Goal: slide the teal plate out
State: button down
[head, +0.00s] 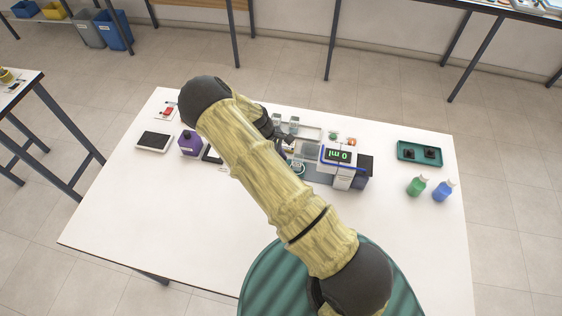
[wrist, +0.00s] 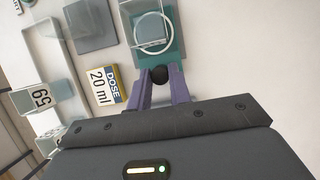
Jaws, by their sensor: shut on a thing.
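The teal plate (wrist: 160,48) shows at the top of the wrist view, with a pale ring on it and a small black knob (wrist: 160,74) at its near edge. My gripper (wrist: 161,82) has its two purple fingers on either side of the knob and is shut on it. In the head view a bit of the teal plate (head: 298,169) shows beside my arm, left of the device with the green "0 ml" display (head: 338,156). My arm hides most of the gripper there. I cannot tell how far the plate sits in or out.
A "DOSE 20 ml" card (wrist: 104,87) and a block marked 59 (wrist: 42,97) lie left of my fingers.

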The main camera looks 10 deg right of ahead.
jog(key=shift+w+a+r, duration=0.1)
jog(key=shift+w+a, duration=0.1)
jog(key=shift+a, duration=0.05)
jog(key=c, duration=1.3)
grip_release()
jog(key=shift+a, duration=0.1)
jog(key=b+v, duration=0.4)
jog(key=v, duration=1.3)
jog(key=shift+r, duration=0.15)
jog(key=s+d+r+m+t+y, duration=0.1)
jog(key=s+d+r+m, duration=0.1)
jog(key=s+m, duration=0.2)
jog(key=s+d+r+m+t+y, duration=0.1)
jog(key=s+m, duration=0.3)
jog(key=s, duration=0.6)
jog(key=s+d+r+m+t+y, duration=0.2)
jog(key=s+d+r+m, duration=0.1)
jog(key=s, duration=0.4)
jog(key=shift+s+d+r+m+t, duration=0.1)
jog(key=shift+d+r+m+t, duration=0.25)
jog(key=shift+m, duration=0.45)
